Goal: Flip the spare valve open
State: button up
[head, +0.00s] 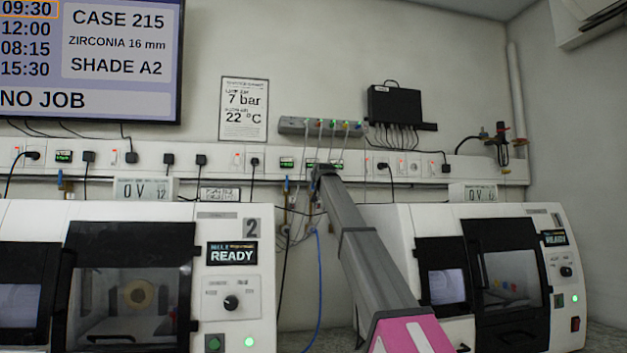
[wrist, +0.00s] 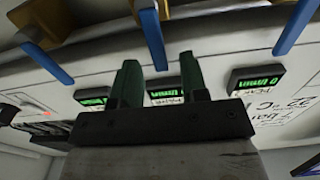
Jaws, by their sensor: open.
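In the wrist view three blue valve levers show: a left lever (wrist: 48,63), a middle lever (wrist: 154,42) and a right lever (wrist: 292,30), on brass-coloured fittings. My gripper (wrist: 159,63) is open, its two green fingers pointing toward the middle lever. That lever's free end appears between the fingertips; I cannot tell whether it touches either. The small labels by the levers are not readable, so I cannot tell which valve is the spare. In the head view a blue lever (head: 286,185) shows left of my arm's far end, which hides the gripper.
Small green displays (wrist: 257,79) sit on the wall panel close to the fingers. Two white milling machines, one at the left (head: 235,312) and one at the right (head: 558,300), stand below the wall trunking (head: 215,160). A blue hose (head: 319,280) hangs between them.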

jog(key=v, duration=0.9)
jog(key=shift+s, duration=0.3)
